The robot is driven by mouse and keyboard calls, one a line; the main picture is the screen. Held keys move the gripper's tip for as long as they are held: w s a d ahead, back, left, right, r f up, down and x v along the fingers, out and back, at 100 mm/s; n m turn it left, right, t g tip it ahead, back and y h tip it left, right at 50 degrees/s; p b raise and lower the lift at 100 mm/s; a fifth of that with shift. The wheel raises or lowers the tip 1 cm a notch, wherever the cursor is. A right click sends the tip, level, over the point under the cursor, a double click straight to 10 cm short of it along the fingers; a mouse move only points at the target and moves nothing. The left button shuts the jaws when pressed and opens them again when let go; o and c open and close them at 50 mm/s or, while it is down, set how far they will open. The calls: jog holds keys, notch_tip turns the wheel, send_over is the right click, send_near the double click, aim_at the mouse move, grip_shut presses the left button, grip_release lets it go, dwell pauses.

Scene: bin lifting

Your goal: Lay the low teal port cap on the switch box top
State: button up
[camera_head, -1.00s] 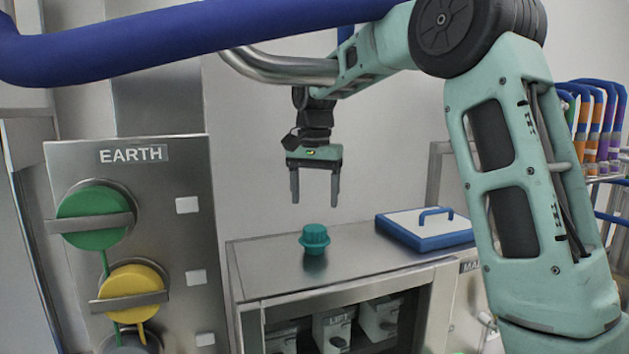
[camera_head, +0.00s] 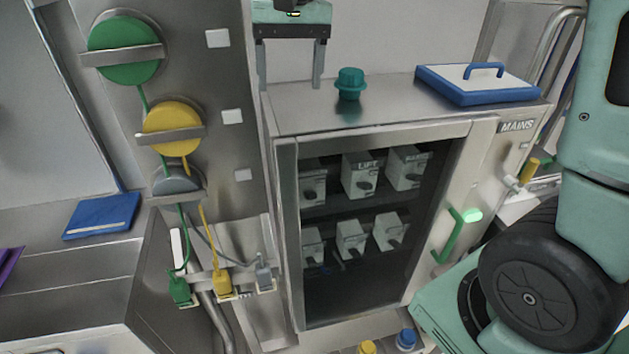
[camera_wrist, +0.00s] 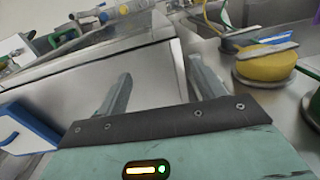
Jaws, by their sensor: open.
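A teal cap (camera_head: 350,84), round with a flared rim, sits on the bare steel top of the switch box (camera_head: 300,112) in the head view. My gripper (camera_head: 290,84) is open with nothing between its fingers. In the head view its fingers point down and show to the left of the cap, apart from it; the depth between them is hard to tell. In the wrist view both fingers of my gripper (camera_wrist: 160,70) show, spread apart and empty. I cannot make out the cap in the wrist view.
A blue-edged white lid with a handle (camera_head: 480,83) lies on the box top at right. The panel with green (camera_head: 124,50) and yellow (camera_head: 172,130) knobs rises at left. The box's open front shows several labelled switches. A green handle (camera_head: 455,235) stands at its right.

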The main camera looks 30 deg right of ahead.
jog(key=s+a+f+n, duration=0.3)
jog(key=s+f, duration=0.1)
jog(key=s, duration=0.4)
jog(key=s+a+f+n, duration=0.3)
jog(key=s+f+n, duration=0.1)
jog(key=s, duration=0.4)
jog(key=s+a+f+n, duration=0.3)
jog(key=s+f+n, duration=0.1)
jog(key=s, duration=0.4)
jog(key=shift+f, duration=0.75)
jog(key=shift+a, duration=0.1)
